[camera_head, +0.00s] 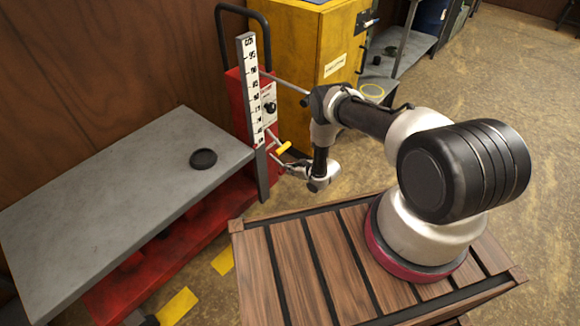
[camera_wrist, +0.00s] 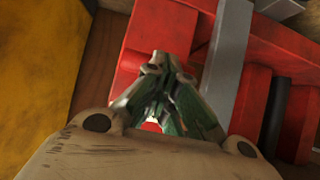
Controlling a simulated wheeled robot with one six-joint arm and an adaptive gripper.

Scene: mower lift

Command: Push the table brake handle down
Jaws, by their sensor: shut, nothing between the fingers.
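The lift table has a grey top (camera_head: 110,190) and a red frame (camera_head: 125,284), at the left in the head view. A short lever with a yellow grip (camera_head: 284,148) sticks out from the red column by the scale post; it looks like the brake handle. My gripper (camera_head: 281,168) is shut and empty, just below the yellow grip in the picture. I cannot tell whether they touch. In the wrist view my gripper (camera_wrist: 154,66) points at red metal parts (camera_wrist: 140,45), and the yellow grip cannot be made out there.
A numbered scale post (camera_head: 250,90) and a black knob (camera_head: 270,107) stand close to my gripper. A yellow cabinet (camera_head: 315,50) is behind. A black disc (camera_head: 203,159) lies on the grey top. Open floor (camera_head: 500,70) lies to the right.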

